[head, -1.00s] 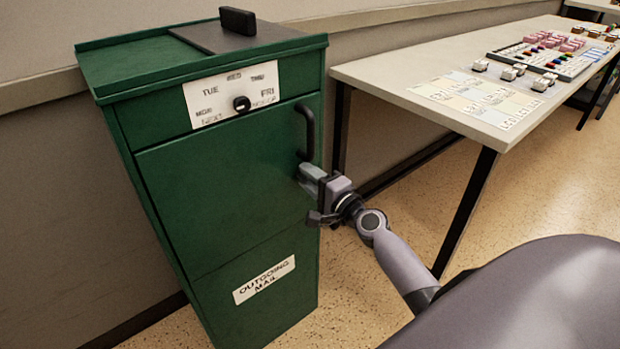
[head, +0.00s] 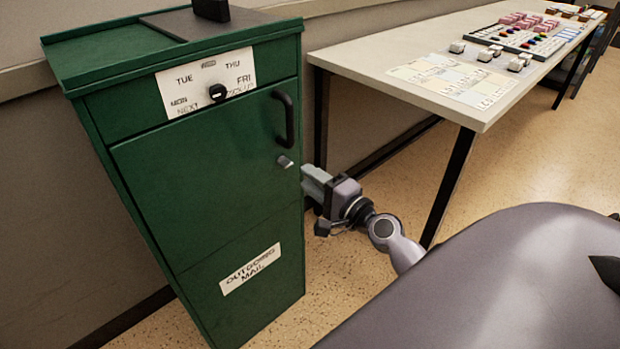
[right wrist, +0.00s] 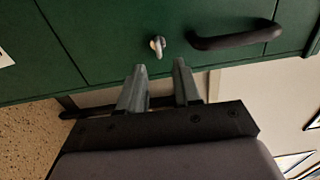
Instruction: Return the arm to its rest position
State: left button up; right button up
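My right gripper (head: 312,178) is just right of the front of a green mail cabinet (head: 205,185), below its black door handle (head: 284,118). In the right wrist view its two fingers (right wrist: 159,88) are apart with nothing between them. A small metallic lock or key knob (head: 285,161) sticks out of the door under the handle. In the right wrist view the knob (right wrist: 157,46) is beyond the fingertips, not touched. The door looks closed. My left gripper is not in view.
A dial (head: 217,91) with weekday labels is on the cabinet's upper front. A long table (head: 400,50) with cards, stamps and trays stands to the right, its black leg (head: 447,187) behind my right arm. Speckled floor (head: 520,165) is open beyond it.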

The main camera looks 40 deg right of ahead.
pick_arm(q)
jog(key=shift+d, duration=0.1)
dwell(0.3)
pick_arm(e)
jog(key=s+a+f+n+g+y, duration=0.2)
jog(key=s+a+f+n+g, duration=0.6)
jog(key=s+a+f+n, duration=1)
pick_arm(q)
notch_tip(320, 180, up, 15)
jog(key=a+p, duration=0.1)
jog(key=p, duration=1.7)
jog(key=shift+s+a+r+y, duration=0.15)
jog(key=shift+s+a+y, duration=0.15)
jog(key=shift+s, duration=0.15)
pick_arm(e)
notch_tip(320, 180, up, 17)
jog(key=s+d+n+h, duration=0.1)
jog(key=d, duration=0.1)
jog(key=shift+s+d+n, duration=0.3)
jog(key=shift+d+n, duration=0.1)
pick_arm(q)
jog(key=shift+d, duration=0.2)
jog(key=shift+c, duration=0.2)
